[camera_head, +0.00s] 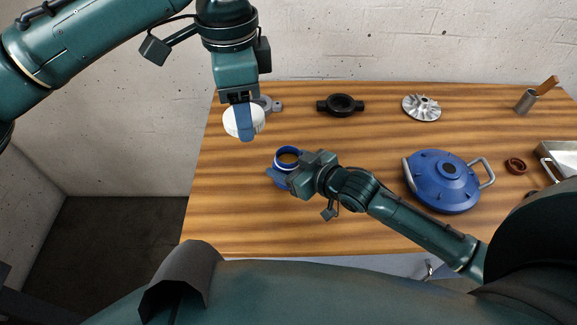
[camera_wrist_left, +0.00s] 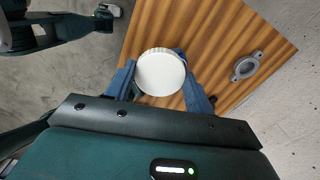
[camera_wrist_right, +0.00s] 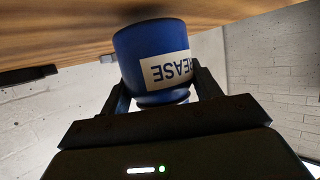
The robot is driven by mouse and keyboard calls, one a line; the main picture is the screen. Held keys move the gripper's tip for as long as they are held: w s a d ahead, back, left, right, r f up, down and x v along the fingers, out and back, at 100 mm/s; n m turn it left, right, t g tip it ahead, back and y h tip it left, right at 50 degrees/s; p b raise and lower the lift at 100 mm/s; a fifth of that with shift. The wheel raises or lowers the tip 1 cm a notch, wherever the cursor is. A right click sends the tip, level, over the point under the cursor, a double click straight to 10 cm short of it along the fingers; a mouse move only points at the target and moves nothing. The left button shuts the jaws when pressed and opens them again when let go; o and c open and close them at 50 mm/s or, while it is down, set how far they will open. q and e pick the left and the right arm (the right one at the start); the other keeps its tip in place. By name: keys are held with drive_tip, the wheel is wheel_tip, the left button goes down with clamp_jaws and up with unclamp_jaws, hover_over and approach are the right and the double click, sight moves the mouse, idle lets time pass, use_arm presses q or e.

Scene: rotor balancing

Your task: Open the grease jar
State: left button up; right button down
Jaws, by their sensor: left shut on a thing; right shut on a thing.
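The grease jar (camera_head: 281,178) is blue with an open top that shows brown grease inside. My right gripper (camera_head: 290,182) is shut on the jar, which is at the front left part of the table. In the right wrist view the jar (camera_wrist_right: 150,55) sits between the fingers, its label reading "GREASE" upside down. The white lid (camera_head: 238,122) is apart from the jar, up and to the left of it. My left gripper (camera_head: 245,125) is shut on the lid and holds it above the table. The lid (camera_wrist_left: 160,72) also shows between the blue fingers in the left wrist view.
On the wooden table (camera_head: 340,225) stand a black ring part (camera_head: 340,104), a silver impeller (camera_head: 422,107), a blue housing (camera_head: 436,188) with handles, a brown ring (camera_head: 515,166), a metal cup (camera_head: 526,100) and a tray (camera_head: 560,152). A grey flanged part (camera_wrist_left: 246,66) lies behind the lid.

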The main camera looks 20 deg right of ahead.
drive_tip(key=shift+f, duration=0.45)
drive_tip(key=shift+f, duration=0.1)
drive_tip(key=c, duration=0.8)
unclamp_jaws()
drive_tip(key=shift+f, duration=0.15)
drive_tip(key=o, duration=0.5)
